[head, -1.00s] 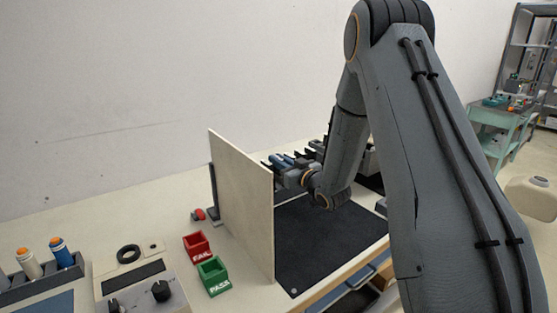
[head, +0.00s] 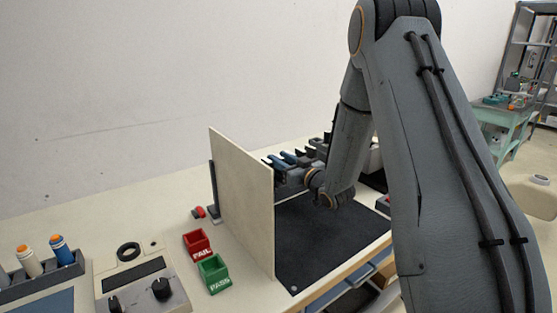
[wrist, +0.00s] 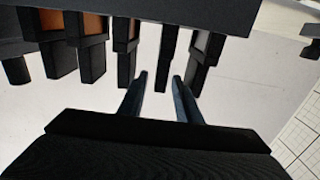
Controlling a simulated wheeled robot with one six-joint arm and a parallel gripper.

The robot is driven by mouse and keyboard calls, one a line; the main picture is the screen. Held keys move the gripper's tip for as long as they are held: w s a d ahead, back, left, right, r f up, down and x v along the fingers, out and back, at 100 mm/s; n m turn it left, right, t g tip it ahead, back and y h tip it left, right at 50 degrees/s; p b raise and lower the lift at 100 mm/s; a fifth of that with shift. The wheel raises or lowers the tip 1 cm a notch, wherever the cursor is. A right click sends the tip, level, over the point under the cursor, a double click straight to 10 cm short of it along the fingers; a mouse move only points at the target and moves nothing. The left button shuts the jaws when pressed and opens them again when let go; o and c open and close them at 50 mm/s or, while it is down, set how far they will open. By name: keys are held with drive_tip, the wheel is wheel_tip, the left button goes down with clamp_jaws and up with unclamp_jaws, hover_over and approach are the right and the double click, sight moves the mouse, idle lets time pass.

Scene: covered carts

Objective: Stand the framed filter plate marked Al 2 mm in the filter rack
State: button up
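In the wrist view, my gripper (wrist: 160,78) has its two fingers apart. A narrow dark framed piece (wrist: 167,58) shows just beyond the fingertips, roughly in line with the gap, with no clear contact. Several dark-framed plates stand in a row there, one with an orange-brown face (wrist: 94,25) and one with a grey face (wrist: 201,40). No Al 2 mm mark can be read. A dark bar (wrist: 225,18) crosses the top and hides part of the plates; I cannot tell whether it is the filter rack.
A pale upright panel (head: 243,200) stands left of my wrist, close to it. A black mat (head: 325,240) lies clear on the bench. Left of the panel are a red FAIL bin (head: 197,245), a green PASS bin (head: 213,273) and a dial box (head: 140,285).

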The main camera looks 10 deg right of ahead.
drive_tip(key=b+v, duration=0.2)
drive_tip(key=v, duration=0.8)
drive_tip(key=shift+s+d, duration=0.2)
drive_tip(key=shift+s, duration=0.15)
drive_tip(key=shift+f, duration=0.1)
